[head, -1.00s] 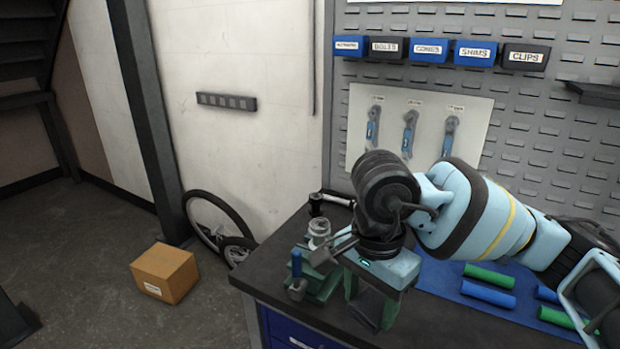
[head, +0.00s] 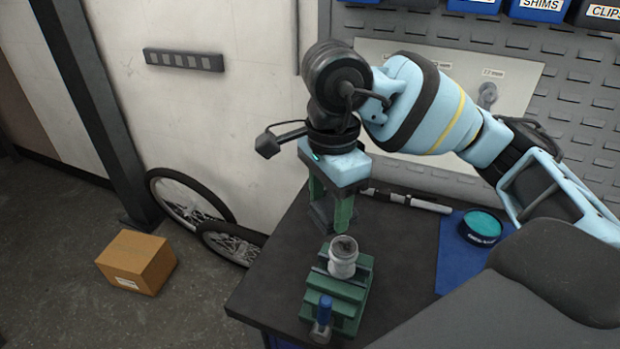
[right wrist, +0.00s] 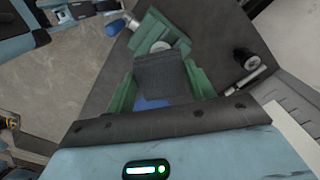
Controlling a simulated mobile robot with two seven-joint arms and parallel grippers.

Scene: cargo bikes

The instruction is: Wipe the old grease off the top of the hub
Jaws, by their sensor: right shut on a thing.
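The silver hub (head: 342,262) stands upright in the green vise (head: 335,292) near the bench's front corner. Its top looks dark in the middle. My right gripper (head: 332,222) is shut on a dark grey cloth (right wrist: 160,75), which hangs between its green fingers. In the head view, the gripper is above and behind the hub, apart from it. In the right wrist view, the hub (right wrist: 160,46) shows just beyond the cloth's edge, partly hidden by it. My left gripper is not in view.
The vise has a blue-handled part (head: 323,312) at its front. A silver and black tool (head: 408,201) lies at the back of the dark bench (head: 285,255). A teal-topped tin (head: 481,227) stands on a blue mat at right. A cardboard box (head: 137,262) is on the floor.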

